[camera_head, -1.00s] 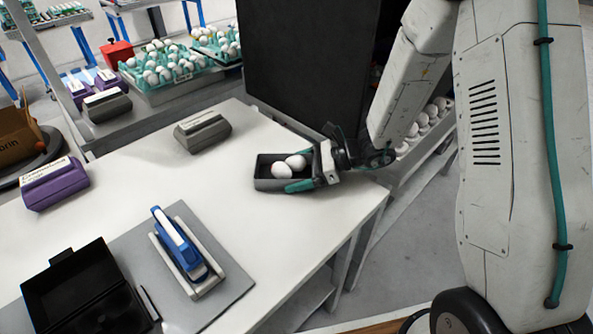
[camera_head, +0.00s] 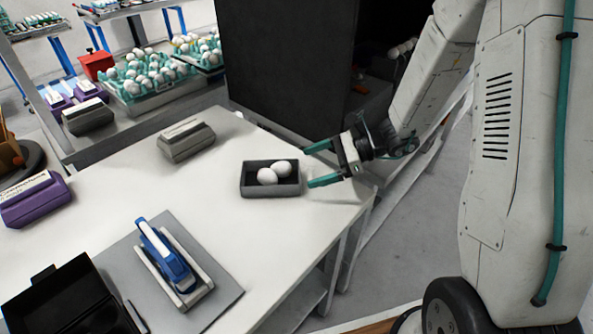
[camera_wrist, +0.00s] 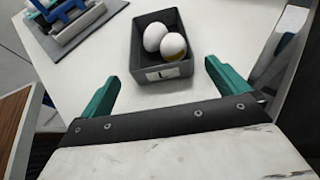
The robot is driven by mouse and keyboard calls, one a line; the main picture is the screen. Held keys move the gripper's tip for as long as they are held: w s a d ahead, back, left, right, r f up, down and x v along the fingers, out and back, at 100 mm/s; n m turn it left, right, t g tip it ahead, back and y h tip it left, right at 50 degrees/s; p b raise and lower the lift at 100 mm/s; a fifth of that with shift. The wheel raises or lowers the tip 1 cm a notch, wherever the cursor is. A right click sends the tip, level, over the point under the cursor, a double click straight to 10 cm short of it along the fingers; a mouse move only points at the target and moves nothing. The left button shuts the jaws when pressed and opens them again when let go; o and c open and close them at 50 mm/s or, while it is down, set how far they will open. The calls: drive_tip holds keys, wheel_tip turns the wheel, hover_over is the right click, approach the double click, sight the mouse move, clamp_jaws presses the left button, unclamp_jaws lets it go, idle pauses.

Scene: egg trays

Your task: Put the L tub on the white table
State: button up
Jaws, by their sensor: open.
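The L tub (camera_head: 256,191) is a small dark grey open box with two white eggs (camera_head: 273,173) inside. It stands upright on the white table (camera_head: 222,222), close to the table's right edge. In the wrist view the tub (camera_wrist: 148,76) carries a white label with the letter L on its near side. My gripper (camera_head: 318,165) is open and empty, just right of the tub and apart from it. In the wrist view its two teal fingers (camera_wrist: 165,85) spread on either side of the tub's near end.
A grey egg carton (camera_head: 187,142) and a purple one (camera_head: 36,199) are on the table. A blue device (camera_head: 168,256) stands on a grey mat, beside an open black case (camera_head: 72,302). A dark cabinet (camera_head: 283,70) stands behind. Bare tabletop surrounds the tub's left and front.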

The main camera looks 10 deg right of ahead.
drive_tip(key=shift+v, duration=1.3)
drive_tip(key=s+a+r+n+g+h, duration=0.3)
drive_tip(key=s+r+n+g+h, duration=0.15)
drive_tip(key=s+r+n, duration=0.75)
drive_tip(key=s+d+r+n+t+h, duration=0.1)
drive_tip(key=s+d+r+n+h, duration=0.2)
drive_tip(key=s, duration=0.4)
drive_tip(key=s+d+r+n+t+h, duration=0.2)
drive_tip(key=s+d+n+h, duration=0.2)
drive_tip(key=s, duration=0.3)
drive_tip(key=shift+d+r+n+h, duration=0.4)
drive_tip(key=shift+n+h, duration=0.2)
drive_tip(key=shift+h, duration=0.25)
